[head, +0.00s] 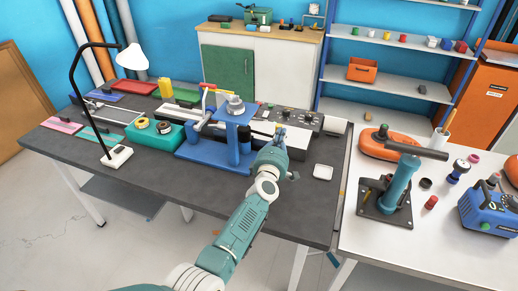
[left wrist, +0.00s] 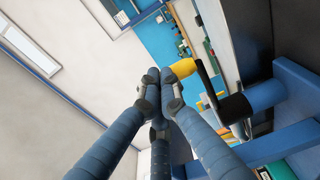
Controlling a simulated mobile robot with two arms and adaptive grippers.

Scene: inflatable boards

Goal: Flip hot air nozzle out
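A blue-framed machine (head: 233,135) with a grey round top stands on the dark workbench. A separate hot air nozzle cannot be made out clearly. My left gripper (head: 281,138) is at the right side of this machine, its fingers small in the head view. In the left wrist view the fingers of my left gripper (left wrist: 158,76) are drawn together at the tips. A yellow handle (left wrist: 185,68) on a bent black rod shows right beside the fingertips; whether they touch cannot be told. The rod runs to a black cylinder (left wrist: 234,107) by blue framing. My right gripper is not in view.
A lamp (head: 132,58), tape rolls on a teal block (head: 156,136) and trays fill the bench's left part. A small white dish (head: 323,172) lies right of my arm. A white table (head: 360,235) with a teal pump (head: 402,180) stands right. The front of the dark bench is clear.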

